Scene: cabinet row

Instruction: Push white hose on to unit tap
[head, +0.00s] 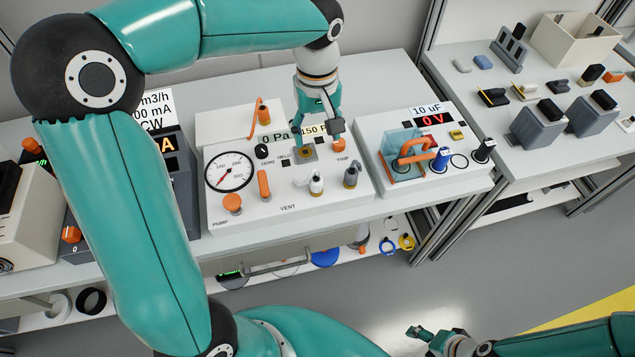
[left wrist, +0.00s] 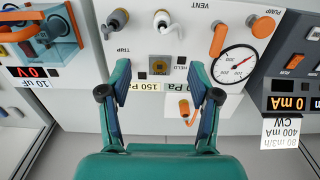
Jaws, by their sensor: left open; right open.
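A white fitting (head: 316,184) with a bent spout stands on the front of the white unit panel (head: 250,206); it also shows at the top of the left wrist view (left wrist: 163,22). A similar grey fitting (head: 352,174) stands to its right. I cannot tell which of these is the hose and which the tap. My left gripper (head: 318,137) points down over the panel, behind both fittings. Its open fingers (left wrist: 160,77) straddle a grey square plate with a yellow centre (left wrist: 158,66) and hold nothing. My right gripper (head: 422,333) is open and empty, low in front of the bench.
The panel carries a round gauge (head: 229,171), orange knobs and a display. A capacitor unit (head: 420,150) with a clear blue box stands to the right. Other instruments stand left, partly behind my arm. Hoops and rings (head: 406,242) lie on the shelf below.

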